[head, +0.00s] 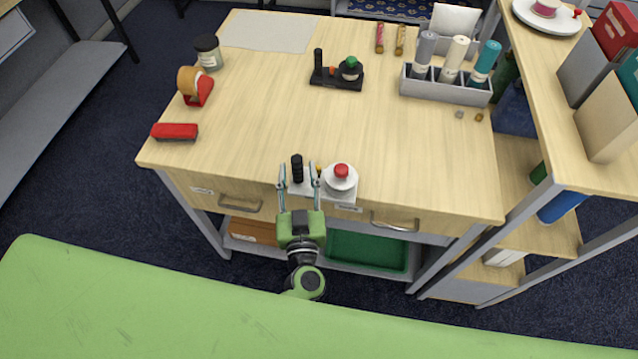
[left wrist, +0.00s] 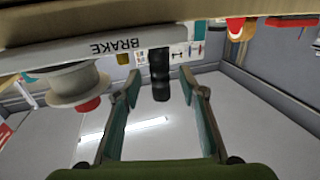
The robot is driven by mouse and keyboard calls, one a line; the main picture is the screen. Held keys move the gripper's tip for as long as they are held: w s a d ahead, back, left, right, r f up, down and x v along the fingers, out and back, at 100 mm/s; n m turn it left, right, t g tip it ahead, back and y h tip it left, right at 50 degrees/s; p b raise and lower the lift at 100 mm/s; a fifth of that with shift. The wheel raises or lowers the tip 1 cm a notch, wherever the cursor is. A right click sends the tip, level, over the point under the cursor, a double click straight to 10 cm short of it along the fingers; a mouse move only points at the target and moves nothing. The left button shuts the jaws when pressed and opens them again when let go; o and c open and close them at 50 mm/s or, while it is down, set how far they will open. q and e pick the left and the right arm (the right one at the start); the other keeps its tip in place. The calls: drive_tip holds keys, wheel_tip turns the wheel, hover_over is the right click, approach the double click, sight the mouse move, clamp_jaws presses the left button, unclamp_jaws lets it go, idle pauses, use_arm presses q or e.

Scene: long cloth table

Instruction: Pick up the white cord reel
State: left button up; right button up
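Two white round things could be the white cord reel, and I cannot tell which is meant. One is a round white piece with a pink-and-white middle (head: 546,8) on the shelf at the top right, partly cut off by the frame. The other is a flanged white piece with a red top (head: 340,183), at the table's front edge; it also shows in the left wrist view (left wrist: 75,85). My left gripper (head: 298,172) is open at the front edge, left of it. A black upright handle (head: 297,160) stands between its fingers with gaps. My right gripper is out of view.
The grey base under the handle reads BRAKE in the left wrist view (left wrist: 105,50). A grey rack (head: 445,90) holds several rolls. A tape dispenser (head: 200,95), red block (head: 175,132), jar (head: 208,52) and black stand (head: 335,83) are on the table (head: 400,150). Its middle is clear.

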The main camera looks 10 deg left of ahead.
use_arm(q)
drive_tip(key=shift+x, duration=1.05)
drive_tip(key=shift+s, duration=0.1)
drive_tip(key=shift+c, duration=0.7)
clamp_jaws()
drive_tip(key=shift+r, duration=0.15)
wheel_tip(320, 180, up, 8)
drive_tip(key=p, duration=0.9)
drive_tip(key=shift+r, duration=0.15)
drive_tip(key=shift+r+p, duration=0.75)
drive_tip(key=shift+p, duration=0.4)
drive_tip(key=shift+f, duration=0.1)
